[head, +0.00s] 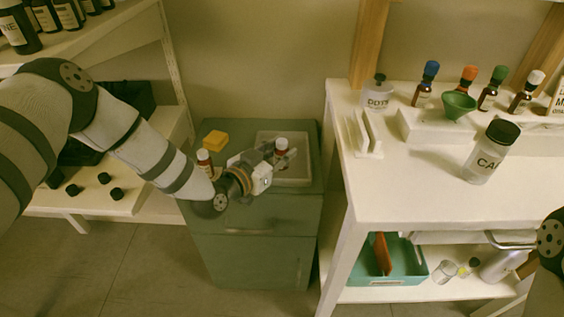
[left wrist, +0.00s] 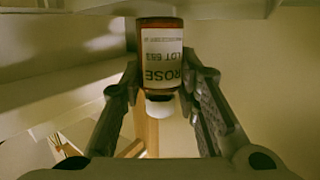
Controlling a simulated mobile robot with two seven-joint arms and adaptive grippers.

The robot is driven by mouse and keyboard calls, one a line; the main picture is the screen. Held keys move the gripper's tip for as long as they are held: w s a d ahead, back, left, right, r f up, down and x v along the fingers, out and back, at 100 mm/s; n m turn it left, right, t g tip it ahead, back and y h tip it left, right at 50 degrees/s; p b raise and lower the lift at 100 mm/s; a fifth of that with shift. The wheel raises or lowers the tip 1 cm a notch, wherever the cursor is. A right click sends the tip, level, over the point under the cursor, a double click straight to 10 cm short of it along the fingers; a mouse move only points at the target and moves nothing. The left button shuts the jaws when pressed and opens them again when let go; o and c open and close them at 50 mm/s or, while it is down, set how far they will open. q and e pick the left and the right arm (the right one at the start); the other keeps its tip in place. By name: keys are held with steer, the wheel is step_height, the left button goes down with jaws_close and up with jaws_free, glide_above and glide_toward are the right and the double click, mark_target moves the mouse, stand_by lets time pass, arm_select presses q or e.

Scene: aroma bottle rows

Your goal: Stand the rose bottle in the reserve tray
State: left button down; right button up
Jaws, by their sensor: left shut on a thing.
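My left gripper (head: 276,157) is shut on the rose bottle (head: 281,147), which it holds upright at the tray on the green cabinet. In the left wrist view the bottle (left wrist: 161,55) sits between both fingers; its label reads ROSE upside down in the picture, with a pale cap below. A pale shallow tray (head: 297,183) lies on the cabinet top under the gripper; I take it as the reserve tray. I cannot tell whether the bottle's base touches the tray floor. My right gripper is out of view.
A second small bottle (head: 204,163) stands on the cabinet (head: 262,245) left of the gripper, close to my arm. A yellow block (head: 215,140) lies behind it. The white table (head: 410,190) at right holds several dropper bottles, a green funnel (head: 458,105) and a jar (head: 490,155).

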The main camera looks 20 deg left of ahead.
arm_select(q)
steer(key=shift+f+b, duration=0.35)
steer(key=shift+f, duration=1.4)
steer(key=c, duration=1.2)
jaws_free()
steer(key=shift+r, duration=0.1)
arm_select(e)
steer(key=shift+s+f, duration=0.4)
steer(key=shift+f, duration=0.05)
